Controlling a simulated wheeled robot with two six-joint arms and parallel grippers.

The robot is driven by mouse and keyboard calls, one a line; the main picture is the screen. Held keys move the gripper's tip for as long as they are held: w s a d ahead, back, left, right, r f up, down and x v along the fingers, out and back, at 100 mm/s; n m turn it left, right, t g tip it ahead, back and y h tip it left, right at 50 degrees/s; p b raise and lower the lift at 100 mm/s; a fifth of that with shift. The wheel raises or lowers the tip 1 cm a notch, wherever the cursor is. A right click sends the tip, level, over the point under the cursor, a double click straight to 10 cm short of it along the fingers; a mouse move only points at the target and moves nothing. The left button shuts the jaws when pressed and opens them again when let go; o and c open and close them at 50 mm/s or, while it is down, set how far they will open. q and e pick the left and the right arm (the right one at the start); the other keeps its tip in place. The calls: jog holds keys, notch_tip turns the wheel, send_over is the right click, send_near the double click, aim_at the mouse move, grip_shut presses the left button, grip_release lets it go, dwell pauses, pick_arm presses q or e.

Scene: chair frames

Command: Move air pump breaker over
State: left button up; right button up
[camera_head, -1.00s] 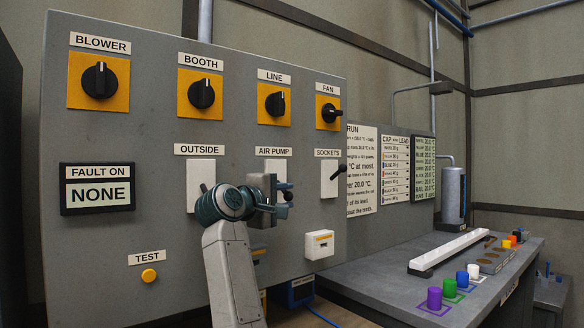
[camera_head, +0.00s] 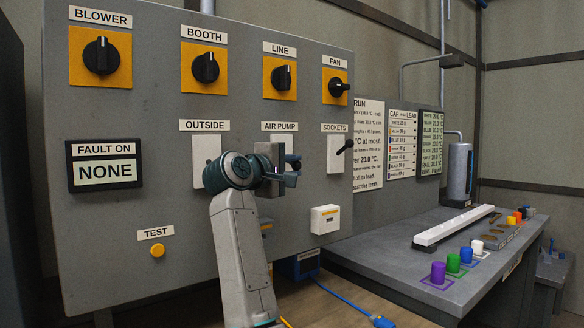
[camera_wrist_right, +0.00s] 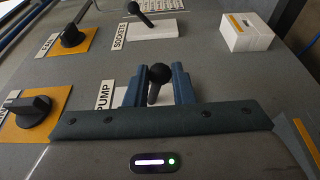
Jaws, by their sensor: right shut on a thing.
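The air pump breaker (camera_head: 278,150) is a pale plate under the AIR PUMP label on the grey panel, partly hidden by my arm. Its black lever with a round knob (camera_wrist_right: 159,73) sits between the blue fingers of my right gripper (camera_wrist_right: 158,88) in the right wrist view. In the head view my right gripper (camera_head: 287,174) is at this breaker, shut on the lever. The lever's exact angle is hard to tell. My left gripper is not in view.
The outside breaker (camera_head: 206,158) is just left, partly behind my arm. The sockets breaker (camera_head: 340,153) is to the right, above a white box (camera_head: 325,219). Rotary switches such as the line switch (camera_head: 281,77) are above. A bench (camera_head: 385,235) with coloured caps stands right.

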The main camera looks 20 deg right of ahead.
jog(key=shift+s+r+p, duration=0.1)
jog(key=shift+r+p, duration=0.45)
jog(key=shift+r, duration=0.25)
jog(key=shift+r+p, duration=0.85)
